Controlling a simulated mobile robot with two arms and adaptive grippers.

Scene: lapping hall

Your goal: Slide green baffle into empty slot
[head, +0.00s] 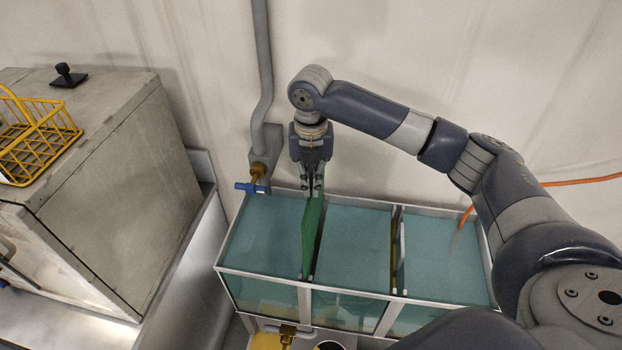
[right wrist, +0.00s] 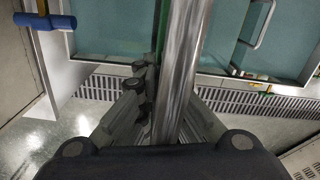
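The green baffle (head: 312,238) stands nearly upright on edge at the line between the left and middle bays of the tank (head: 262,278). Its lower part is hidden, so I cannot tell how deep it sits. My right gripper (head: 313,189) points down at the baffle's far top end, its fingers close together on it. In the right wrist view, a shiny metal bar (right wrist: 185,65) runs between the fingers (right wrist: 165,105), with a strip of the green baffle (right wrist: 163,28) beside it. A second divider (head: 397,250) with a metal handle stands between the middle and right bays. My left gripper is out of view.
A blue-handled valve (head: 250,188) on a grey pipe (head: 263,75) is at the tank's back left corner. A grey cabinet (head: 130,190) with a yellow wire basket (head: 38,140) stands at left. The wall is close behind the tank.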

